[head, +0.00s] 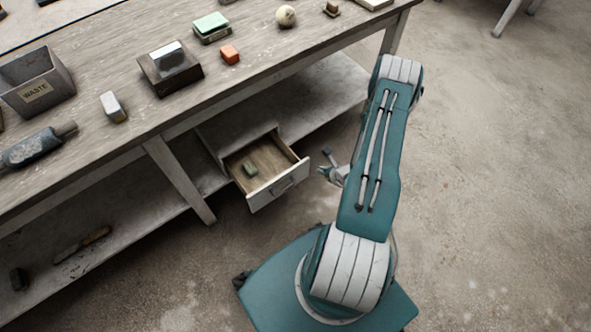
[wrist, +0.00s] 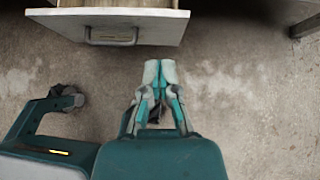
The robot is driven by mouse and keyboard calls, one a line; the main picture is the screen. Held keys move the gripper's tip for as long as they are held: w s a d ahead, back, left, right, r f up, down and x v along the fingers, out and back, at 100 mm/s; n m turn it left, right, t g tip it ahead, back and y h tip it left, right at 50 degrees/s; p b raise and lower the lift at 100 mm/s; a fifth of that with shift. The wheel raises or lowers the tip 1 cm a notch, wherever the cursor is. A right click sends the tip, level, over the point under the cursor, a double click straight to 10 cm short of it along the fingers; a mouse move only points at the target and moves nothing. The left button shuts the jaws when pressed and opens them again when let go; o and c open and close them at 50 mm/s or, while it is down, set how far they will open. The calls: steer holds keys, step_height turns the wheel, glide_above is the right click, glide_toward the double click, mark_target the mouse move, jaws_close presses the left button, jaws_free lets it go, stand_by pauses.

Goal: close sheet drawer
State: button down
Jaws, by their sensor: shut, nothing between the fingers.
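The workbench (head: 130,60) carries a waste bin (head: 38,82), an orange block (head: 229,54), a small sphere (head: 286,15) and other items. A table leg (head: 180,178) stands left of the drawer. The floor (head: 490,180) at right is clear.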

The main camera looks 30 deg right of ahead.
step_height(320, 180, down, 3)
steer(key=s+m, duration=0.1)
steer(key=s, duration=0.1)
glide_toward(301, 166)
steer(key=shift+h, duration=0.3)
steer(key=x, duration=0.6)
steer(key=shift+s+a+f, duration=0.25)
steer(key=shift+w, duration=0.55)
steer(key=shift+d, duration=0.1)
